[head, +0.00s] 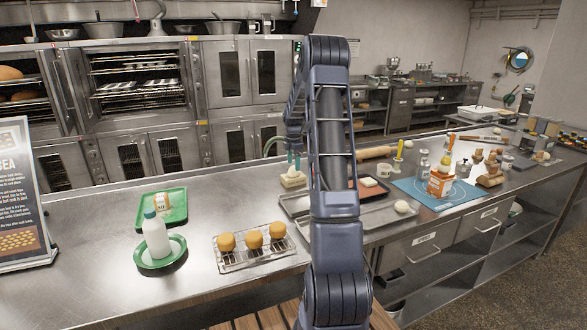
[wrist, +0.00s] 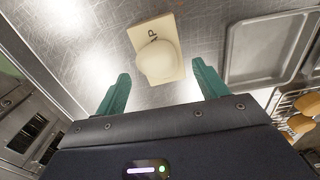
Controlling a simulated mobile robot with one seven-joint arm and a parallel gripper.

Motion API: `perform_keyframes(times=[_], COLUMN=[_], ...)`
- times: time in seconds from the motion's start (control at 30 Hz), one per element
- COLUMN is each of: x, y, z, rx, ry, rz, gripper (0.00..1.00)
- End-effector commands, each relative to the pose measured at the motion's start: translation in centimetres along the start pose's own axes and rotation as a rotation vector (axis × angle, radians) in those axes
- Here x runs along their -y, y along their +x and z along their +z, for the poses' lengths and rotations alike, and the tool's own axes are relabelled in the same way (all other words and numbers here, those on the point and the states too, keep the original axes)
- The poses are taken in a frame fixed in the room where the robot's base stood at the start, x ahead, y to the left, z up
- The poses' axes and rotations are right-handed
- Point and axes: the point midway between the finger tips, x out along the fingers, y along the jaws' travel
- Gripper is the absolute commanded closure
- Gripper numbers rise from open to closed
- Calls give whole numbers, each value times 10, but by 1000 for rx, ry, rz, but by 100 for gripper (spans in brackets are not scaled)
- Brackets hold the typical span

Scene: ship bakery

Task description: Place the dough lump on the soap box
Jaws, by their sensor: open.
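A pale cream box marked with letters ending in "AP", the soap box (wrist: 176,30), lies flat on the steel counter. A rounded cream dough lump (wrist: 157,62) rests on top of it, covering part of the lettering. In the head view the soap box (head: 292,183) and the dough lump (head: 292,174) are small, just left of my arm. My gripper (head: 293,160) is open and empty, with its teal fingers above the lump. In the wrist view the gripper (wrist: 160,72) has its fingers apart on either side of the lump, not touching it.
Steel trays (head: 296,204) lie right of the box, partly behind my arm. A wire rack (head: 255,257) with buns, a green tray (head: 175,210) and a bottle (head: 155,235) on a green plate stand nearer. A blue mat (head: 408,189) is at right.

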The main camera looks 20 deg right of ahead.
Motion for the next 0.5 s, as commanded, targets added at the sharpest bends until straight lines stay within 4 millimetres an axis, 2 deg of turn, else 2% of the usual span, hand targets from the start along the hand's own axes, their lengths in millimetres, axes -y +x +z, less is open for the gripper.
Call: perform_keyframes(times=[0.03, 0.2, 0.5], x=[-1, -1, 0], y=[-12, -46, -84], z=[0, 0, 0], rx=[1, 1, 0], ry=[0, 0, -1], rz=[4, 3, 2], gripper=[28, 28, 28])
